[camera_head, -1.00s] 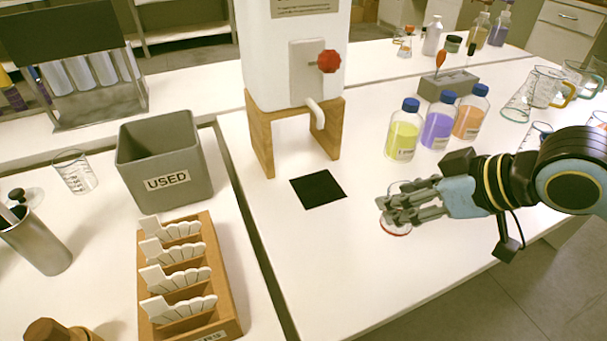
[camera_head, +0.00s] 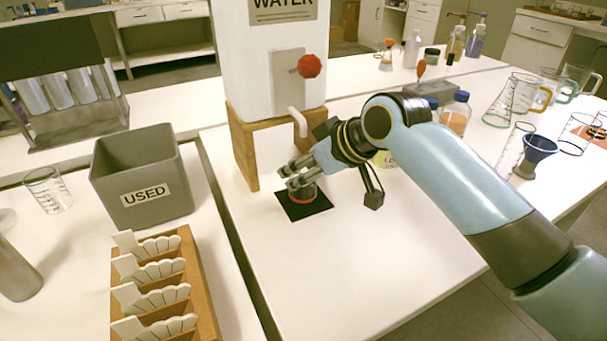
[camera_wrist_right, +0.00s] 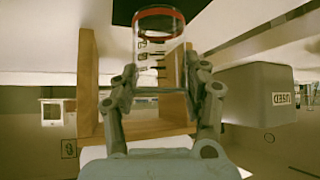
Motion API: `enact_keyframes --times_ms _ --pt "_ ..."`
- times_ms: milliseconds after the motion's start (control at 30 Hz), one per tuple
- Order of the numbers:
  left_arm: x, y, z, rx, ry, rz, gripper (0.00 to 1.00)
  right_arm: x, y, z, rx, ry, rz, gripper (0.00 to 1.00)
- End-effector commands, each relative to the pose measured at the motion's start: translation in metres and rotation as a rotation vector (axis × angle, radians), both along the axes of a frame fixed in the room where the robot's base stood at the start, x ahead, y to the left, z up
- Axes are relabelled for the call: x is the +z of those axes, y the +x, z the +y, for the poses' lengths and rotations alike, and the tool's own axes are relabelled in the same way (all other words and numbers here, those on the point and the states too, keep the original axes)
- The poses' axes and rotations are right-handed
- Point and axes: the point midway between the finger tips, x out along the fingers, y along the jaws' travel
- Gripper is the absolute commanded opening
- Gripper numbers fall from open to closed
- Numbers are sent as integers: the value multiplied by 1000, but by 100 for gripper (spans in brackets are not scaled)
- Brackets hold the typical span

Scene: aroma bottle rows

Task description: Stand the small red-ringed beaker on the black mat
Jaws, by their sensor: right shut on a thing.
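The small clear beaker (camera_wrist_right: 158,50) with a red ring is between the fingers of my right gripper (camera_head: 291,177), which is shut on its sides. In the head view the fingers cover most of the beaker, and its red-ringed lower end (camera_head: 304,196) shows below them. The beaker looks upright over the black mat (camera_head: 319,209), within its edges. I cannot tell whether its base touches the mat. The wrist view is upside down; the red ring is at the top there, beside the dark mat (camera_wrist_right: 127,9). My left gripper is not in view.
The white water dispenser (camera_head: 268,75) with a red knob stands on a wooden stand (camera_head: 243,150) just behind the mat. A grey USED bin (camera_head: 142,180) and a wooden rack (camera_head: 205,300) are at left. The table in front of the mat is clear.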

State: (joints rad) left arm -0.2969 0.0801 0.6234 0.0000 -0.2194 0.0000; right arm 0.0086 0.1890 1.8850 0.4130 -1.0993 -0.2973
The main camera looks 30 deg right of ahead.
Motion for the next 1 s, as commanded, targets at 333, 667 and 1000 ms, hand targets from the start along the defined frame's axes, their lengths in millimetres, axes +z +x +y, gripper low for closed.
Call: enact_keyframes --times_ms 333,667,1000 --pt "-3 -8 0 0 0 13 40 -12 0 0 -1 1 -1 9" --pt "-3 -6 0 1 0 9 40 -13 0 0 -1 1 -1 69" --pt "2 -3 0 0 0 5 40 2 -11 -5 0 -2 -4 69"
